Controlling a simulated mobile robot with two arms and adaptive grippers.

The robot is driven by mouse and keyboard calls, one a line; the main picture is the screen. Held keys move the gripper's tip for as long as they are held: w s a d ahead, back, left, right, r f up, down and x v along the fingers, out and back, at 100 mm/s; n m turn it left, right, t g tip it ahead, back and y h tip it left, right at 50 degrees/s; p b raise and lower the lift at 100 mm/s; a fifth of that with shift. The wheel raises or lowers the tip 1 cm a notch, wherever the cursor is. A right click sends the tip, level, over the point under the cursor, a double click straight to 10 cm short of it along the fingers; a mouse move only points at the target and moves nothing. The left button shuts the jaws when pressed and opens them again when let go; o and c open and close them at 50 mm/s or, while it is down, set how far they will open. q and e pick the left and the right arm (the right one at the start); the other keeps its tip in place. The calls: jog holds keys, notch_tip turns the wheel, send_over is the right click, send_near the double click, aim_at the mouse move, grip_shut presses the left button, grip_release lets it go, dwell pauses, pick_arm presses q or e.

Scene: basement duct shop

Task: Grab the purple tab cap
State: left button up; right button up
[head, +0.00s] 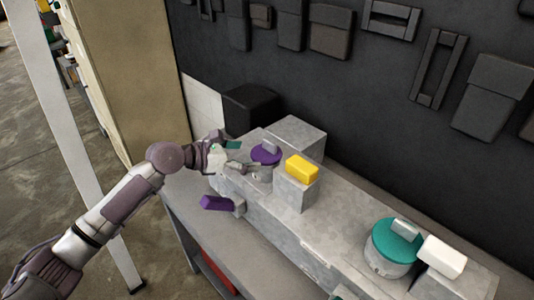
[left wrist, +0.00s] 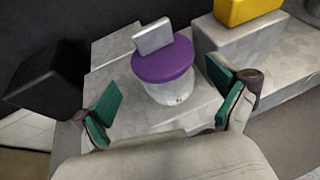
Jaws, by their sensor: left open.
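The purple tab cap (head: 264,156) is a round purple disc with an upright grey tab. It sits on a short grey cylinder on the metal duct, and shows large in the left wrist view (left wrist: 163,61). My left gripper (head: 238,157) is open beside it. In the left wrist view its two green-padded fingers (left wrist: 170,98) are spread on the near left and right sides of the cap, apart from it. Nothing is between the fingertips except the view of the cap and its cylinder. My right gripper is not in view.
A yellow block (head: 301,169) sits on a grey box right of the cap. A teal tab cap (head: 396,241) and a white block (head: 442,256) are further right. A purple block (head: 216,203) sticks out at the duct's front. A black box (head: 252,108) stands behind.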

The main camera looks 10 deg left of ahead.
aim_at(261, 157)
pick_arm(q)
jog(key=shift+x, duration=0.8)
jog(key=shift+w+d, duration=0.15)
jog(key=p+x, duration=0.1)
jog(key=x, duration=0.3)
jog(key=shift+d+f+p, duration=0.15)
jog(key=shift+f+p, duration=0.25)
jog(key=shift+w+d+f, duration=0.1)
jog(key=shift+f, duration=0.05)
jog(key=shift+c, duration=0.9)
jog(key=c, duration=0.7)
